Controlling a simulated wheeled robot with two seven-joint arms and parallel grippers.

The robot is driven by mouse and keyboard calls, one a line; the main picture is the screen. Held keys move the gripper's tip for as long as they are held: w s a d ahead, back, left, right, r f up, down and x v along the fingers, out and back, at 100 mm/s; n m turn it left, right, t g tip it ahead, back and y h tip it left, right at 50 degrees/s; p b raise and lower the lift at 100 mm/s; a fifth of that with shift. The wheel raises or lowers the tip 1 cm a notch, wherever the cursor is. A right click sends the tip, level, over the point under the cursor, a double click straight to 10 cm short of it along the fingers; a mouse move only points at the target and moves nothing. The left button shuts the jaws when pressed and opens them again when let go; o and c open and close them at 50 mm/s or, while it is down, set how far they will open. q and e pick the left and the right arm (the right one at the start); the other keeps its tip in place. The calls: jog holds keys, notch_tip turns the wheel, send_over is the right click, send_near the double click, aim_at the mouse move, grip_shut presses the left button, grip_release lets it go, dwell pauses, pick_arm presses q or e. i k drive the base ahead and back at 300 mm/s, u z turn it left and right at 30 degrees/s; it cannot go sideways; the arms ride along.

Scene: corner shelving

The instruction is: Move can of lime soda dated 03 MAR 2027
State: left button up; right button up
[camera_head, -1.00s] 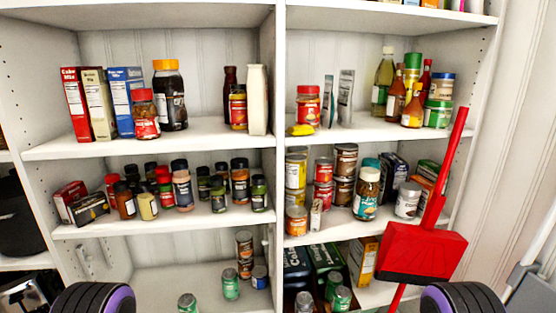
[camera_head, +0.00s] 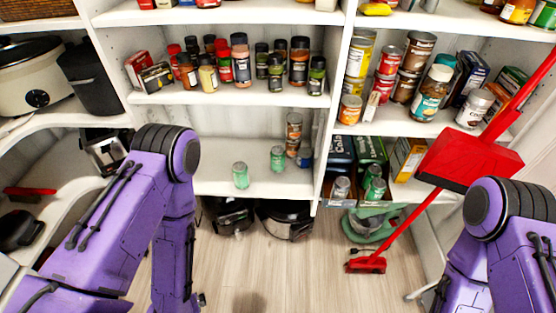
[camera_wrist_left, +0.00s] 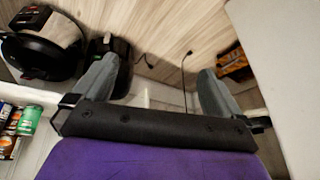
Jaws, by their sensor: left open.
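Two green cans stand apart on the lower left shelf, the nearer can (camera_head: 240,175) left of the other can (camera_head: 277,158). In the right lower compartment are two more green cans, a front one (camera_head: 375,188) and a rear one (camera_head: 373,171), beside a silver-topped can (camera_head: 341,187). The cans' flavours and dates are too small to read. My left gripper (camera_wrist_left: 156,80) is open and empty in the left wrist view, its fingers wide apart. A green can (camera_wrist_left: 30,119) shows at that view's left edge, apart from the fingers. Neither gripper shows in the head view.
Brown and orange stacked cans (camera_head: 294,126) stand behind the green ones. A red broom (camera_head: 445,172) leans at the right, with a red dustpan. Dark appliances (camera_head: 287,220) sit under the lower shelf. The shelf left of the cans is bare.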

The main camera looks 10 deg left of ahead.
aim_at(277, 154)
jog(key=k, duration=0.5)
jog(key=u, duration=1)
jog(key=i, duration=0.9)
jog(key=z, duration=1.2)
